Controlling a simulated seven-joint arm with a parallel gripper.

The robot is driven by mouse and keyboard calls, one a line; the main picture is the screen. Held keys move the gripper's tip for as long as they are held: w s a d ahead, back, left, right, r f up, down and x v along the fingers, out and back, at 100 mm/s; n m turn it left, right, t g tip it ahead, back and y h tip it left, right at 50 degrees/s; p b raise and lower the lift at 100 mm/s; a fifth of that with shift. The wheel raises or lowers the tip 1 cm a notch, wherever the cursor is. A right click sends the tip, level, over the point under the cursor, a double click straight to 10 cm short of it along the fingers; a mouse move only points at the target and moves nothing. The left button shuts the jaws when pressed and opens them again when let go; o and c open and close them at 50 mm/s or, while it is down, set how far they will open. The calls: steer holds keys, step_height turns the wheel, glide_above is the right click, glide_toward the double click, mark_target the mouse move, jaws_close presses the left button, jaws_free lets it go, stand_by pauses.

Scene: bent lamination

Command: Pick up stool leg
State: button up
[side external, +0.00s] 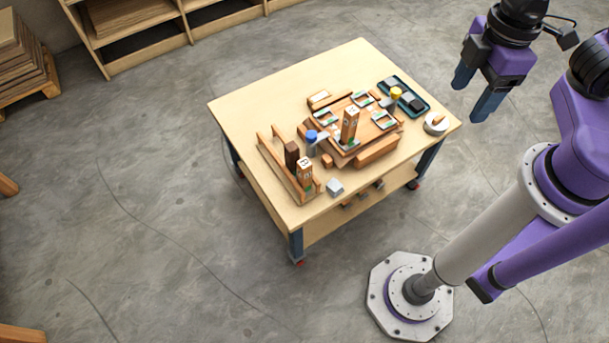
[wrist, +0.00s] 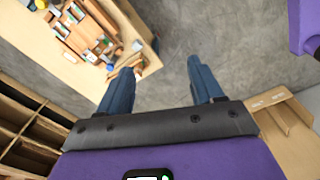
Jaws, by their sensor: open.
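Several wooden pieces stand or lie on the workbench, and I cannot tell for certain which is the stool leg. One upright wooden piece with markings (side external: 350,123) stands mid-bench on a wooden fixture (side external: 335,148). A similar upright piece (side external: 304,173) stands at the front left beside a dark brown block (side external: 291,155). My gripper (side external: 475,93) is open and empty, raised beyond the bench's right edge, well apart from all pieces. In the wrist view its two blue fingers (wrist: 161,72) are spread over bare floor, with the bench at upper left.
The wooden workbench (side external: 254,99) has clear room at its back left. A dark tray (side external: 417,109), a round whitish dish (side external: 436,124), a yellow-topped item (side external: 396,93), a blue-topped item (side external: 311,137) and a grey block (side external: 334,187) sit among the pieces. Shelves (side external: 150,40) stand behind.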

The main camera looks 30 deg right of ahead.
steer(key=w+a+f+n, duration=0.1)
steer(key=w+a+f, duration=0.3)
steer(key=w+a, duration=0.35)
steer(key=n, duration=0.4)
glide_above(304, 165)
step_height(304, 165, down, 22)
step_height(304, 165, down, 11)
steer(key=shift+f, duration=0.1)
steer(key=shift+w+d+f, duration=0.15)
steer(key=shift+f, duration=1.15)
steer(key=shift+w+d+f, duration=0.1)
steer(key=shift+w+f, duration=0.05)
steer(key=shift+f, duration=1.15)
steer(key=c, duration=1.2)
steer(key=shift+o, duration=0.2)
steer(key=shift+r, duration=0.2)
